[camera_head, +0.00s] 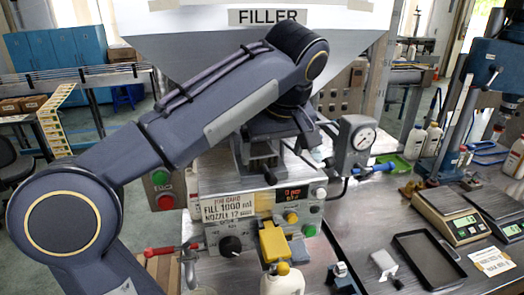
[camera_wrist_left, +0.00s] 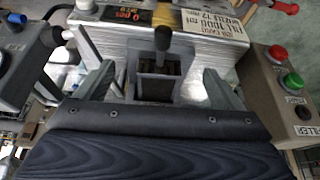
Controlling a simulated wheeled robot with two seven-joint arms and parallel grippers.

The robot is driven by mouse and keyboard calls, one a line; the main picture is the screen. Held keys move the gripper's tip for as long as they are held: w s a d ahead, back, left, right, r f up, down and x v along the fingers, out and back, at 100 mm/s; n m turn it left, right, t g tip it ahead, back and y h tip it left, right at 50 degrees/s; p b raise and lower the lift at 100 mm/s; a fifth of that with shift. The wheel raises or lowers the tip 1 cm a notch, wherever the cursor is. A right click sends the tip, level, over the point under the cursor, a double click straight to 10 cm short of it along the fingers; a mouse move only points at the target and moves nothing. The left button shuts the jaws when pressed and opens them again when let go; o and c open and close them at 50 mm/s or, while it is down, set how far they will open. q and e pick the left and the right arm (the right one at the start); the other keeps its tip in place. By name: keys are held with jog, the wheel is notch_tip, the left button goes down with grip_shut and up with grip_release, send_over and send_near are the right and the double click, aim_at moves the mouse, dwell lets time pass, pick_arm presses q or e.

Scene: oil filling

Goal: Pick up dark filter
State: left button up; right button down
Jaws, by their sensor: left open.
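A dark grey box-like part with a black knob, which looks like the dark filter (camera_wrist_left: 158,88), sits at the front of the filling machine in the left wrist view. In the head view it is partly hidden under my left arm, with its dark body (camera_head: 264,163) showing above the control panel. My left gripper (camera_head: 272,150) is over it. In the wrist view my left gripper (camera_wrist_left: 158,76) is open, with one finger on each side of the box and gaps between. I cannot tell how deep the fingers reach. My right gripper is not in view.
The control panel (camera_head: 228,225) with its sign is just below the gripper. A dial gauge (camera_head: 362,138) stands close on the right. A yellow nozzle part (camera_head: 274,242) and a white bottle (camera_head: 283,281) are in front. Scales (camera_head: 450,215) and a black tray (camera_head: 428,258) lie right.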

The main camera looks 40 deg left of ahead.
pick_arm(q)
jog(key=p, duration=0.1)
send_over(260, 150)
jog(key=s+d, duration=0.1)
jog(key=d, duration=0.1)
jog(key=shift+s, duration=0.2)
jog(key=x, duration=0.5)
jog(key=shift+a+p, duration=0.1)
jog(key=shift+p, duration=0.2)
jog(key=c, duration=1.2)
